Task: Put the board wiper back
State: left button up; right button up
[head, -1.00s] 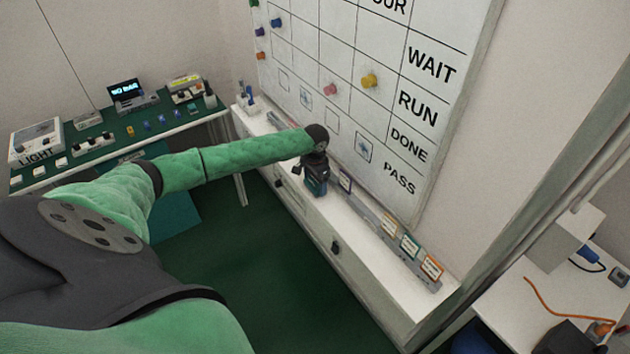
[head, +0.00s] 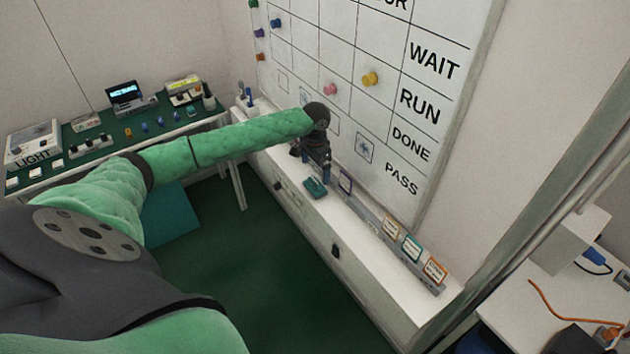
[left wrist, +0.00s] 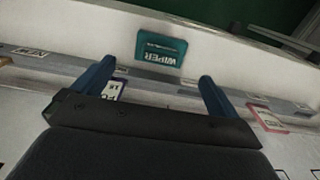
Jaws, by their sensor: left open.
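The board wiper (head: 315,187) is a small teal block lying on the white ledge below the whiteboard. In the left wrist view the wiper (left wrist: 161,52) shows its "WIPER" label upside down, just beyond the fingertips. My left gripper (head: 321,170) hangs from the wrist beside the board, close to the wiper on its board side. In the left wrist view my left gripper (left wrist: 157,70) has its blue fingers spread wide with nothing held between them. My right gripper is out of view.
The whiteboard (head: 405,125) rises behind the ledge (head: 370,275). A grey rail with several small cards (head: 411,247) runs along its foot. A green-topped bench (head: 110,150) with devices stands at left. A white table (head: 540,300) with an orange cable is at right.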

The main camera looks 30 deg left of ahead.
aim_at(315, 181)
pick_arm(q)
notch_tip(315, 181, up, 4)
jog(key=shift+r+b, duration=0.25)
jog(key=shift+b, duration=0.25)
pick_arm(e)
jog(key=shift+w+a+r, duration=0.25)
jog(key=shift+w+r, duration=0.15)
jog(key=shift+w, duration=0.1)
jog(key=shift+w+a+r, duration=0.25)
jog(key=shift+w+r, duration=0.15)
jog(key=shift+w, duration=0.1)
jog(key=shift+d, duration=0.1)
